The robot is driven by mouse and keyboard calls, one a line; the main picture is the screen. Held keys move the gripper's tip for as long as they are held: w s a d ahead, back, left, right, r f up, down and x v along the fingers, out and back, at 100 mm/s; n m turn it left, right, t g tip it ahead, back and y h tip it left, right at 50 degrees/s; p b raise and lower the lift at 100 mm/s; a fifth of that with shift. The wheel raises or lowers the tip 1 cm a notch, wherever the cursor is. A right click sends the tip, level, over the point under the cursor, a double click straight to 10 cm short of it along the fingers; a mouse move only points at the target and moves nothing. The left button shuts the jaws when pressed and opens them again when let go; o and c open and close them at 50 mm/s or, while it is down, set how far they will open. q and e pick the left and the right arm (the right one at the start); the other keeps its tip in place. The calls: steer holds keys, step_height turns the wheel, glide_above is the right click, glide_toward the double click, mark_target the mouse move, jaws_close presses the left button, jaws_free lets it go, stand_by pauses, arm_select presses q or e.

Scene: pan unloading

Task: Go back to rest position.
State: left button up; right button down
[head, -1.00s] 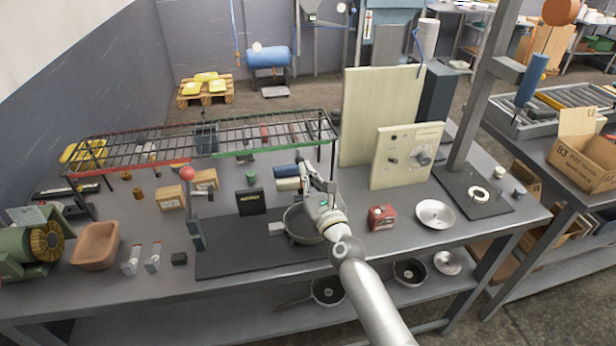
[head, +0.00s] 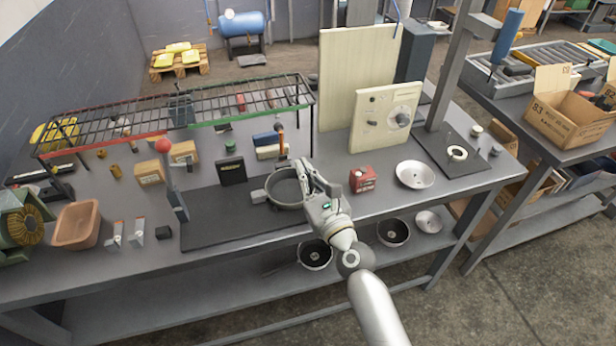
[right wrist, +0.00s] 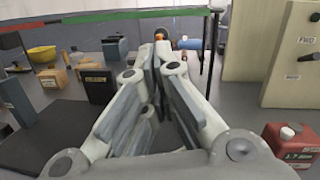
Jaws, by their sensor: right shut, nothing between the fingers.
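My right gripper (head: 307,168) is over the workbench, at the right rim of a round grey pan (head: 284,191). In the head view it overlaps that rim; whether it touches cannot be told. In the right wrist view the fingers of my right gripper (right wrist: 155,62) come together with nothing between them. The pan sits on a dark mat (head: 225,218) and its right side is partly hidden by the gripper. My left gripper is not in view.
A wire rack (head: 200,105) spans the bench's back left. A cream control panel (head: 384,125) stands behind. Pans (head: 315,254) lie on the lower shelf (head: 210,300).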

steer(key=shift+v, duration=0.85)
